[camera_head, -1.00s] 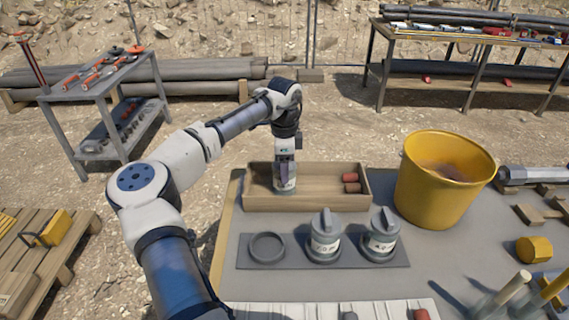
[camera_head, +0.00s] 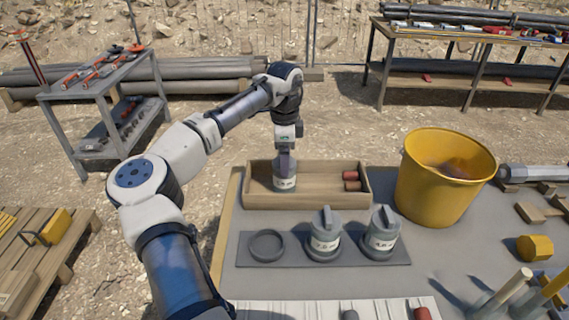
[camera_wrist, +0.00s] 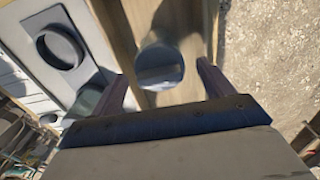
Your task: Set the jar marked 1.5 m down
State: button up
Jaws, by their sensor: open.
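A grey-green jar with a pale label (camera_head: 285,183) stands upright in the left part of the wooden tray (camera_head: 325,200); the label seems to read 1.5 m, though it is small. My gripper (camera_head: 286,165) is above this jar, pointing down, with its fingers at about the height of the jar's top. In the wrist view the round jar top (camera_wrist: 160,66) lies between the two spread fingers of my gripper (camera_wrist: 162,76), with gaps at the sides. The jaws are open and hold nothing.
A dark rack (camera_head: 250,257) in front has an empty round seat (camera_head: 267,244) at left and two similar jars, the middle one (camera_head: 324,243) and the right one (camera_head: 380,241). Red cylinders (camera_head: 352,181) lie in the tray's right end. A yellow bucket (camera_head: 440,190) stands right.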

notch_tip(320, 180, up, 9)
jog(key=shift+r+b, duration=0.2)
jog(key=shift+b, duration=0.2)
jog(key=shift+a+f, duration=0.1)
